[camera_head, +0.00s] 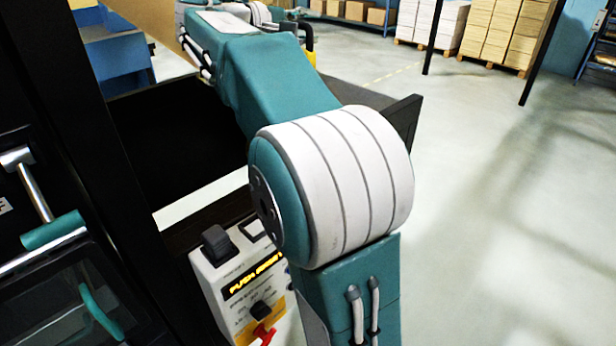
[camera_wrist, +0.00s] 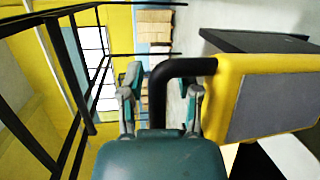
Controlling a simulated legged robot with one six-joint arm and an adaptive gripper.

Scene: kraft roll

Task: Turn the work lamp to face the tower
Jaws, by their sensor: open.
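In the wrist view, the work lamp (camera_wrist: 228,100) is a yellow housing with a grey panel on the right, and the picture is turned on its side. Its black bar handle (camera_wrist: 185,67) runs left from the housing, then bends down between the fingers of my gripper (camera_wrist: 163,88). My gripper is open, with one finger on each side of the bar; I cannot tell whether either touches it. In the head view, a small yellow part of the lamp (camera_head: 310,57) shows behind my arm, which hides most of it and my gripper. I cannot pick out the tower for certain.
A control box (camera_head: 240,285) with a lit display and red switch stands close beside my arm. A dark machine frame (camera_head: 90,150) fills the left. Boxes on pallets (camera_head: 505,30) stand at the back. The floor (camera_head: 510,180) on the right is clear.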

